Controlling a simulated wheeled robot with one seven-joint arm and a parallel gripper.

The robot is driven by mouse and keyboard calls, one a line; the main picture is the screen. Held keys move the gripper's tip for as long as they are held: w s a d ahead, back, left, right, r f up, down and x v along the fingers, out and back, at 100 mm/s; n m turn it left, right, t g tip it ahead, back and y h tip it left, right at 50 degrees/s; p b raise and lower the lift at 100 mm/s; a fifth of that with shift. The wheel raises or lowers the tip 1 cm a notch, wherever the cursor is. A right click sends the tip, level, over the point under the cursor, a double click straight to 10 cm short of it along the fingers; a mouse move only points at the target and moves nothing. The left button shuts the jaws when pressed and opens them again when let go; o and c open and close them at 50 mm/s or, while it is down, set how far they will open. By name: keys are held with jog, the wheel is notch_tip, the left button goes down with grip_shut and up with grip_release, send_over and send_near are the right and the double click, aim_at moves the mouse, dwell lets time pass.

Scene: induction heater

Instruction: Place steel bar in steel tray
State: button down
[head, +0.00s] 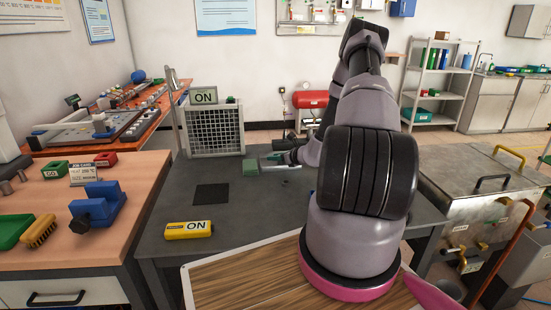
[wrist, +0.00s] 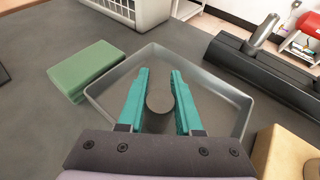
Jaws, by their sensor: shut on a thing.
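My gripper (wrist: 160,74) has teal fingers and is shut on the steel bar (wrist: 160,98), whose round grey end shows between them in the wrist view. The shallow grey steel tray (wrist: 225,92) lies around and below the fingers, on the dark table. I cannot tell whether the bar touches the tray floor. In the head view, the steel tray (head: 287,165) is at the far side of the table, and my arm hides much of the gripper and the bar.
A green block (wrist: 88,70) lies just left of the tray. A caged unit with an ON sign (head: 214,130) stands behind.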

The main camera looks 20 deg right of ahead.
jog(key=shift+f, duration=0.15)
jog(key=c, duration=0.6)
grip_release()
